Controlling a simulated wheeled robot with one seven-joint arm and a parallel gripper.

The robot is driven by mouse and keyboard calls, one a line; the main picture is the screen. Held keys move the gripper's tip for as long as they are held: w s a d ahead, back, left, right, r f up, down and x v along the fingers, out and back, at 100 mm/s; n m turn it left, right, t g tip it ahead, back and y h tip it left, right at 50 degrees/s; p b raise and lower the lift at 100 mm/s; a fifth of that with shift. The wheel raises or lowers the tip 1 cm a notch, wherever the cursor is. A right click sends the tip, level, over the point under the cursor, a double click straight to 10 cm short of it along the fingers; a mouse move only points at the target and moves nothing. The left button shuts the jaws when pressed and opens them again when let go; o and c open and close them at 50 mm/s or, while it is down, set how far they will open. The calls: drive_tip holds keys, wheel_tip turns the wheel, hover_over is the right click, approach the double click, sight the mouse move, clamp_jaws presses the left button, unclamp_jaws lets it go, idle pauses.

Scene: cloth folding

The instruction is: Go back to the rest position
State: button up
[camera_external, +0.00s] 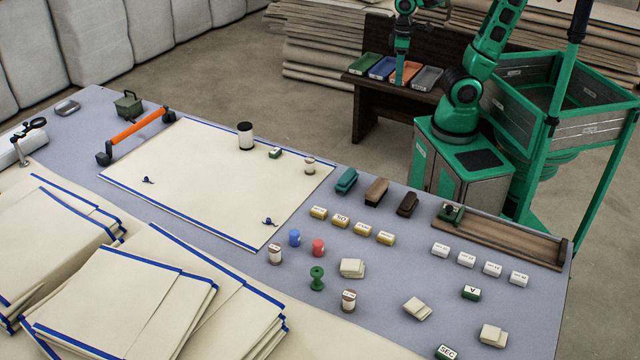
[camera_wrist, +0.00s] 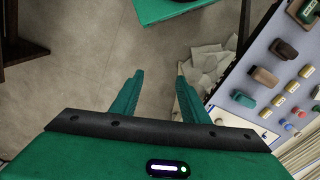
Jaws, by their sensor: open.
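My gripper (camera_external: 399,80) hangs pointing down at the end of my green arm, in front of the small trays in the external view. In the wrist view my gripper (camera_wrist: 158,98) has its two green fingers apart, with only bare floor between them. It holds nothing and is clear of the worktable. A cream cloth (camera_external: 210,195) with blue edges lies flat on the worktable (camera_external: 395,275), far to the left of my gripper in the external view. The worktable's edge also shows at the right of the wrist view.
A dark bench (camera_external: 373,100) carries several coloured trays behind my gripper. Weights on the cloth include a white-and-black spool (camera_external: 245,136). An orange-handled tool (camera_external: 137,127), small labelled blocks and folded cloth stacks (camera_external: 130,290) also occupy the worktable. Open floor lies between bench and worktable.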

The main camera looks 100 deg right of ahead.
drive_tip(key=s, duration=0.2)
drive_tip(key=m, duration=0.1)
drive_tip(key=shift+s+a+f, duration=0.25)
drive_tip(key=shift+s, duration=0.15)
